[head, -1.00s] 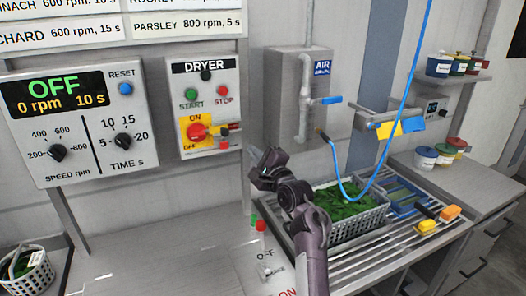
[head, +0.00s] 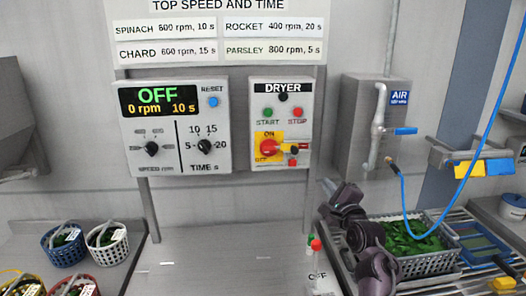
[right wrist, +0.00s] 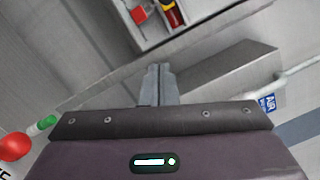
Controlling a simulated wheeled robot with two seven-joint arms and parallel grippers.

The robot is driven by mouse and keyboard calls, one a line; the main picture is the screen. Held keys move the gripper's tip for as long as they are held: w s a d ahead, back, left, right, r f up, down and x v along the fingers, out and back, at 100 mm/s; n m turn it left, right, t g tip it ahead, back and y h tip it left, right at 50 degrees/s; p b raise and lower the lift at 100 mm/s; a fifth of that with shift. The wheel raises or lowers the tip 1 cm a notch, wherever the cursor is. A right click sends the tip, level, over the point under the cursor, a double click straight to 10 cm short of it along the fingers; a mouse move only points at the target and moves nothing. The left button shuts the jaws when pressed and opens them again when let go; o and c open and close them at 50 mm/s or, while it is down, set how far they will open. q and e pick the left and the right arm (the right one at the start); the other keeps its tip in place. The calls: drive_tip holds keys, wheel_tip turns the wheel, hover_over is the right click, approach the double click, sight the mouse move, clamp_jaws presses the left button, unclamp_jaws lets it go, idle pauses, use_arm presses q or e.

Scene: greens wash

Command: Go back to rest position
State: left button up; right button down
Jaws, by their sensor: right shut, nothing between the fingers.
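My right gripper (head: 327,212) is at the right of the head view, in front of the wall between the dryer box and the basket of greens. It is shut and empty, apart from everything around it. Its closed fingers (right wrist: 157,84) also show in the right wrist view, pointing toward the wall below the dryer box. My left gripper is not in view. The dryer box (head: 281,90) has a red switch (head: 268,147) on a yellow plate. The speed panel (head: 185,162) beside it reads OFF, 0 rpm, 10 s.
A grey basket of greens (head: 432,265) stands on a slatted rack, right of my arm. Several small baskets, including a white one (head: 107,251), stand at the lower left. A blue hose (head: 474,160) hangs at the right.

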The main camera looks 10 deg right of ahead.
drive_tip(key=s+a+f+n+g+h, duration=0.1)
drive_tip(key=s+a+f+n+g, duration=0.1)
drive_tip(key=s+f+n+g, duration=0.8)
drive_tip(key=s+a+f+n+g, duration=0.2)
drive_tip(key=s+f+n, duration=0.25)
drive_tip(key=s, duration=0.55)
drive_tip(key=s+a+f+n+g, duration=0.25)
drive_tip(key=s+n, duration=0.25)
drive_tip(key=s, duration=0.5)
drive_tip(key=s+a+f+n+g, duration=0.1)
drive_tip(key=s+a+f+n, duration=0.3)
drive_tip(key=s, duration=0.6)
wheel_tip(320, 180, down, 30)
drive_tip(key=d+g+b, duration=0.1)
drive_tip(key=d+b, duration=0.1)
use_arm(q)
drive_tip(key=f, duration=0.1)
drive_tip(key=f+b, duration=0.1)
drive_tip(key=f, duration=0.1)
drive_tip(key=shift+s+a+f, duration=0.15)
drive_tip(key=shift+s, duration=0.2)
use_arm(e)
drive_tip(key=s+d+f+g, duration=0.1)
drive_tip(key=s+d+f, duration=0.2)
drive_tip(key=s+f, duration=1.8)
drive_tip(key=shift+f+n, duration=0.35)
drive_tip(key=shift+f, duration=0.15)
